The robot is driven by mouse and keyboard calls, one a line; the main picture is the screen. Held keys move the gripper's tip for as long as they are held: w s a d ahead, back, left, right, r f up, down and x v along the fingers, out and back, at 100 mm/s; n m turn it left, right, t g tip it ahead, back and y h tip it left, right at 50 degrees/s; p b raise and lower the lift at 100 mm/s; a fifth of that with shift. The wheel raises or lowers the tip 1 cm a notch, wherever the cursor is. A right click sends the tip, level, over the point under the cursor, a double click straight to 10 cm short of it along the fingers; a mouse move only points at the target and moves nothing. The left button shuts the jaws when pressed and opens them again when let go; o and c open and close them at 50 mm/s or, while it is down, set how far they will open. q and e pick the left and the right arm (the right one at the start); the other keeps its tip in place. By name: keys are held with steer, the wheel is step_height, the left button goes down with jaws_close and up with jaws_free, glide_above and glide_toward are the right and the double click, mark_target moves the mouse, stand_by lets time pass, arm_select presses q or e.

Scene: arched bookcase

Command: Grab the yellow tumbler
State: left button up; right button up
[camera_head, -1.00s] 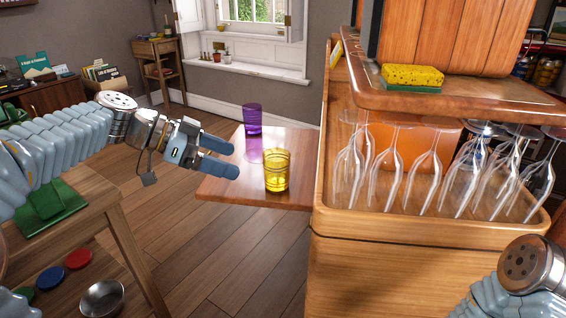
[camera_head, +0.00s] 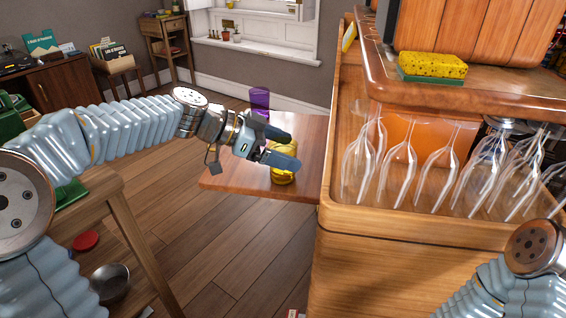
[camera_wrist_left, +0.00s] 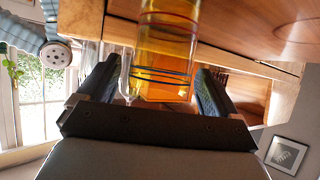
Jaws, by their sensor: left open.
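The yellow tumbler (camera_head: 281,175) stands on the small wooden side shelf (camera_head: 230,181), partly hidden behind my left gripper (camera_head: 291,149). My left gripper is open, with its fingers reaching right over the tumbler in the head view. In the left wrist view an amber-yellow glass, which looks like the tumbler (camera_wrist_left: 166,50), shows between the two spread fingers. A gap shows on its right side, and I cannot tell whether either finger touches it. Of my right arm only a link shows at the lower right; its gripper is out of view.
A purple tumbler (camera_head: 259,98) stands close behind my left gripper. The wooden bookcase (camera_head: 380,228) rises right beside the shelf, with several upside-down wine glasses (camera_head: 437,156) and a yellow-green sponge (camera_head: 432,67). A metal bowl (camera_head: 110,282) is at lower left.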

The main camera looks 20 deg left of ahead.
arm_select(q)
steer(key=shift+x, duration=1)
steer(key=shift+r, duration=0.1)
steer(key=c, duration=1.1)
steer(key=shift+c, duration=0.3)
steer(key=shift+r, duration=0.15)
